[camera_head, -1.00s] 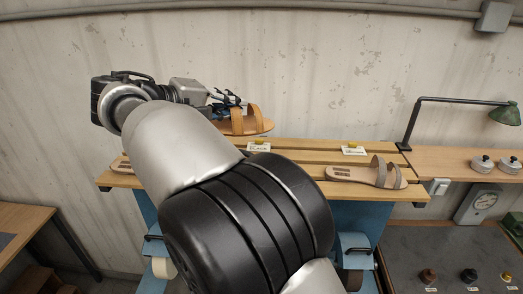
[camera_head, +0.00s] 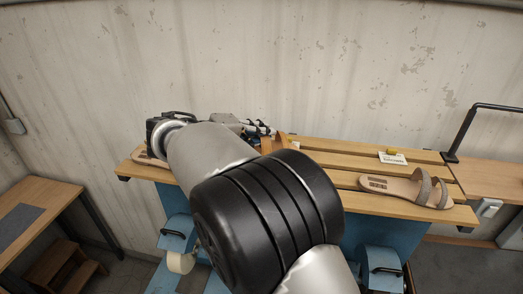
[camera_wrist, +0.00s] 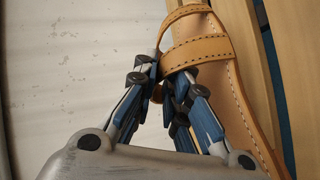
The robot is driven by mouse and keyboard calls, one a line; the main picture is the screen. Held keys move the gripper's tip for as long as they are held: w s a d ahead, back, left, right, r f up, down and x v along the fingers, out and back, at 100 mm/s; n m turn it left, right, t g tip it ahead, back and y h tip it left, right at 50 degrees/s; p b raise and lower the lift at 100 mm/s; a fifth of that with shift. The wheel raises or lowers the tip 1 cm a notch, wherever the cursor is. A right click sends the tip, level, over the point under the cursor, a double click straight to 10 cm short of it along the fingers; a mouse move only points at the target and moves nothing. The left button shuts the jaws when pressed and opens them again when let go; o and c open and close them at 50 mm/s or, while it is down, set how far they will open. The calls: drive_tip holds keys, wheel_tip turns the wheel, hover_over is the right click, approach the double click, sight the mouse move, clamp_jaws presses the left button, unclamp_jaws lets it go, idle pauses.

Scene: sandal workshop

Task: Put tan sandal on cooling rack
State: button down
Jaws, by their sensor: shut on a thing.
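The tan sandal (camera_head: 279,142) shows only in part in the head view, at the slatted wooden rack (camera_head: 350,163), with its straps beside my arm. In the wrist view, the tan sandal (camera_wrist: 230,85) has stitched straps and lies alongside wooden slats. My gripper (camera_wrist: 166,78) is shut on the sandal at its strap. In the head view, my gripper (camera_head: 260,128) is near the rear edge of the rack, left of the middle. My arm hides most of the sandal, and I cannot tell whether its sole touches the slats.
A taupe-strapped sandal (camera_head: 408,188) lies at the rack's right end. Another sandal (camera_head: 150,158) shows partly at the left end. The wall (camera_head: 300,60) is close behind. A wooden table (camera_head: 38,210) is at the left.

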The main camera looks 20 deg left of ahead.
sight(260, 151)
drive_tip(key=shift+w+f, duration=0.2)
drive_tip(key=shift+f, duration=2.55)
drive_tip(key=shift+s, duration=0.1)
drive_tip(key=c, duration=1.6)
unclamp_jaws()
drive_tip(key=shift+f, duration=0.1)
